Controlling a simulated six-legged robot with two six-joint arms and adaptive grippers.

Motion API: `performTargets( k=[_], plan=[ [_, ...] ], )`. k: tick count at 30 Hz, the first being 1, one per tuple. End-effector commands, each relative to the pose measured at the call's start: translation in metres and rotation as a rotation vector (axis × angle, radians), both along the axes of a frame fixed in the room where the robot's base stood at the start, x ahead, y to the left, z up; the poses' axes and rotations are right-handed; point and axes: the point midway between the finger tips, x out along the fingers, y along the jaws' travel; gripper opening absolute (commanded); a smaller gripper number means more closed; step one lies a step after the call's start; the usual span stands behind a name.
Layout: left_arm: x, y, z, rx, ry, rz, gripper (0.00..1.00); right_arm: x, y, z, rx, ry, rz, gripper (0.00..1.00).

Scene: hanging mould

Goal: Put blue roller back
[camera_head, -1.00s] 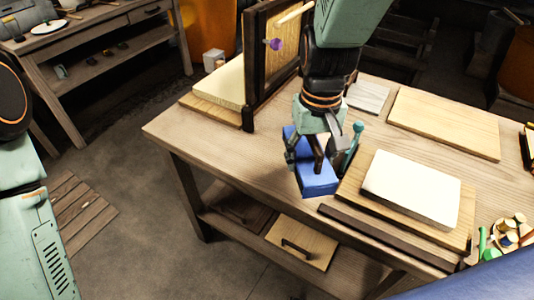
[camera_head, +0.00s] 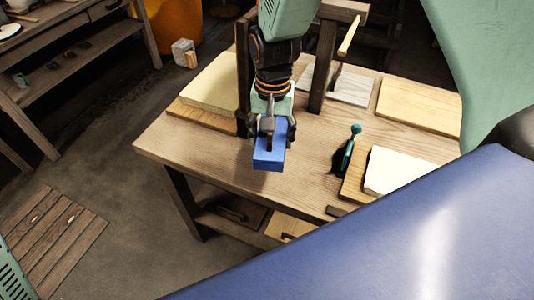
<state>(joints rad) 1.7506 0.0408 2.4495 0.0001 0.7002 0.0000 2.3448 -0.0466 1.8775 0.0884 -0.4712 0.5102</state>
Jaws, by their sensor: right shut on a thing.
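My right gripper (camera_head: 269,125) comes down from the top of the head view. It is shut on a blue block-shaped thing (camera_head: 268,158), which it holds over the left part of the workbench. I cannot tell whether this thing is the roller or whether it touches the bench. A tool with a teal handle and a dark lower part (camera_head: 347,152) stands on the bench to its right, apart from the gripper. The dark wooden frame (camera_head: 325,62) stands behind and beside the gripper, partly hidden by my arm. My left gripper is not in view.
A pale slab on a board (camera_head: 215,92) lies left of the frame. A white sheet (camera_head: 397,172) on a board lies at right, partly covered by a large blue surface in the foreground. Bare bench (camera_head: 310,135) lies between the blue thing and the teal-handled tool.

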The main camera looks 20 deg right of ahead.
Motion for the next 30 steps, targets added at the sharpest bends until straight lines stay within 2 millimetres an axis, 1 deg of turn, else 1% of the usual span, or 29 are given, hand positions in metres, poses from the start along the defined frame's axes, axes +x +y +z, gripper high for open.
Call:
performTargets(
  k=[1,3,7,11,14,18,21,27,30],
  plan=[
    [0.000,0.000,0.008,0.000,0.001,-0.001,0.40,0.002,-0.004,0.003,0.001,0.001,-0.054,0.06],
    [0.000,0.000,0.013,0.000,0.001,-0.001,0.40,0.006,-0.009,0.002,-0.001,0.001,-0.125,0.06],
    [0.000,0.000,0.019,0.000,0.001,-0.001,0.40,0.011,-0.017,0.001,-0.005,-0.001,-0.227,0.06],
    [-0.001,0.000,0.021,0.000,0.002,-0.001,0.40,0.013,-0.022,-0.001,-0.008,-0.001,-0.279,0.06],
    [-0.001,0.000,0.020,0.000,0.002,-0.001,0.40,0.012,-0.022,-0.013,-0.009,0.002,-0.292,0.06],
    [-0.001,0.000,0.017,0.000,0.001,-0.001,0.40,0.012,-0.022,-0.040,-0.009,0.003,-0.291,0.06],
    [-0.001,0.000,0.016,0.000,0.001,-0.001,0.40,0.013,-0.021,-0.055,-0.009,0.001,-0.290,0.06],
    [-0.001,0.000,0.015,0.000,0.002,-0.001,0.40,0.016,-0.020,-0.068,-0.009,-0.003,-0.288,0.06],
    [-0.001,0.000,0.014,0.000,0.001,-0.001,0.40,0.015,-0.019,-0.079,-0.010,0.000,-0.288,0.06]
  ],
)
